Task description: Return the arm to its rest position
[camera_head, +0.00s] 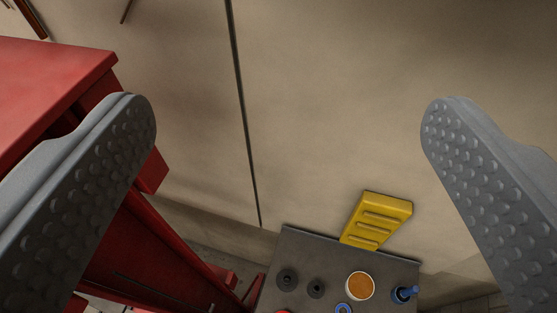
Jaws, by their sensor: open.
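My gripper (288,112) is open, with its two grey, studded fingers far apart at the left and right of the camera view. Nothing is between the fingers but a view of the beige wall behind. The rest of my arm is not in view, so its pose does not show.
A red cabinet or bench (55,80) stands at the left, partly behind the left finger.

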